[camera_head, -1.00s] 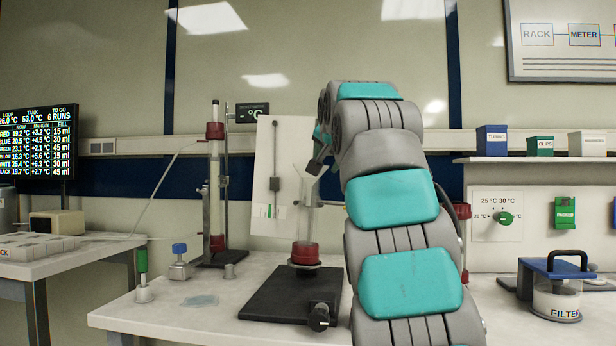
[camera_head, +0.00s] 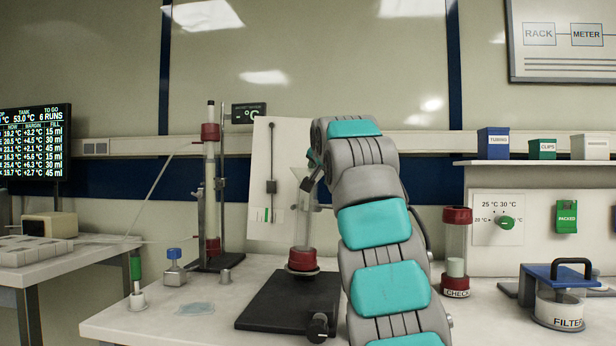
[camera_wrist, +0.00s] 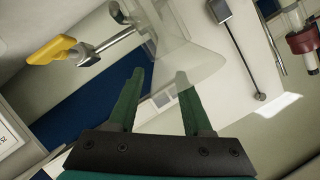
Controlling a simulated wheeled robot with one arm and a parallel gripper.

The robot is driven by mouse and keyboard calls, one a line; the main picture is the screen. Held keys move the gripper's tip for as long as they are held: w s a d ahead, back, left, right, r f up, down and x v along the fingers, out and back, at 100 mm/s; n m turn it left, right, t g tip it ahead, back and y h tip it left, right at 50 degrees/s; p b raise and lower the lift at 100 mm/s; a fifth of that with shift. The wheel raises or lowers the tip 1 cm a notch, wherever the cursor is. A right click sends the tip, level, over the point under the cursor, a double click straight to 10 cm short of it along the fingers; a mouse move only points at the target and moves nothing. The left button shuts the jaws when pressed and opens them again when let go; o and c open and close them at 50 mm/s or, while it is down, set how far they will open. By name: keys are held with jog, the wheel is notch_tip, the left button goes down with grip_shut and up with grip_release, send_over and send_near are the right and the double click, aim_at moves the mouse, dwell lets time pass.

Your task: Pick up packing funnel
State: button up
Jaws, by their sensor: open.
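The packing funnel is a clear, see-through cone. In the wrist view the packing funnel (camera_wrist: 190,55) lies just beyond my fingertips, its wide end overlapping the right one. My gripper (camera_wrist: 161,75) is open, with two green fingers apart and nothing seen held between them. I cannot tell whether a finger touches the funnel. In the head view the funnel (camera_head: 301,174) shows faintly above a clear column with a red base (camera_head: 302,259). My gripper (camera_head: 311,182) is beside it, partly hidden by my arm.
A metal clamp with a yellow knob (camera_wrist: 50,50) reaches close to the funnel. The column stands on a black hotplate-like base (camera_head: 285,302). A tall red-capped column (camera_head: 211,180) is left, a CHECK jar (camera_head: 456,250) and FILTER vessel (camera_head: 560,305) right.

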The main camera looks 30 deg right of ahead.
jog(key=shift+w+d+f, duration=0.1)
jog(key=shift+w, duration=0.1)
grip_shut()
dwell(0.3)
